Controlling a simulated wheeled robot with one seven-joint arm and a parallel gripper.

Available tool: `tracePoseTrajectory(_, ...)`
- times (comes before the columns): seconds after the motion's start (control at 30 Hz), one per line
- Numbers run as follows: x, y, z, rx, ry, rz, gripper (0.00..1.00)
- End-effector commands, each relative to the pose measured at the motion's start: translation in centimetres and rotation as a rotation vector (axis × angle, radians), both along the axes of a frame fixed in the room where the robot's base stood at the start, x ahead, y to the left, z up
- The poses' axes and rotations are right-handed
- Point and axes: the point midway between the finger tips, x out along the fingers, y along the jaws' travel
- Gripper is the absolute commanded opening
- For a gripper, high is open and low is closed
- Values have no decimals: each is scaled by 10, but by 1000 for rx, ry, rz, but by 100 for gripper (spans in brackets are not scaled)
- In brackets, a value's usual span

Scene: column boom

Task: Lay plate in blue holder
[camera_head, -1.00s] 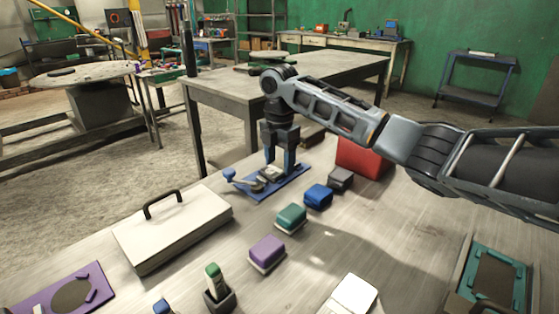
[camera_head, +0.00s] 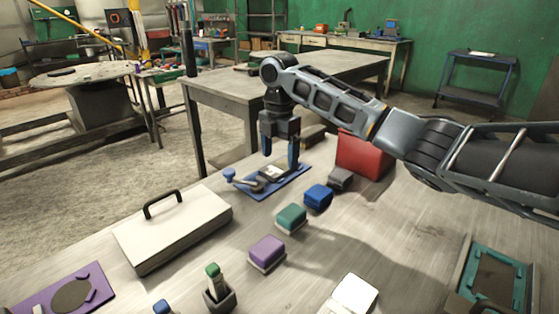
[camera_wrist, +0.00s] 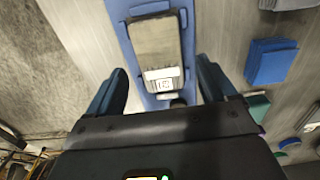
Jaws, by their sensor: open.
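The blue holder (camera_head: 276,184) lies flat on the workbench, with a blue-knobbed lever (camera_head: 240,181) at its left end. The plate (camera_head: 271,172), small and pale on top, lies in the holder. My gripper (camera_head: 279,160) is just above the holder, fingers pointing down. In the wrist view my gripper (camera_wrist: 165,90) is open and empty, its fingers apart on either side of the plate, not touching it.
Blue (camera_head: 318,196), teal (camera_head: 291,217), purple (camera_head: 267,251) and grey (camera_head: 340,178) blocks stand in a row right of the holder. A red box (camera_head: 363,155) is behind them. A white lidded case (camera_head: 173,228) is at front left.

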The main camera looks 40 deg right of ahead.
Motion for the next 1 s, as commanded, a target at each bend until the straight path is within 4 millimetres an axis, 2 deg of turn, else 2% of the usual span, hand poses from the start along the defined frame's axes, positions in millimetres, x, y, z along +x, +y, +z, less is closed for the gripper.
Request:
tracePoseTrajectory(0.2,1,0,47,-1,-3,2,85)
tracePoseTrajectory(0.43,0,0,85,-1,-1,1,85)
tracePoseTrajectory(0.6,0,0,95,0,0,0,85)
tracePoseTrajectory(1.0,0,0,96,0,0,1,85)
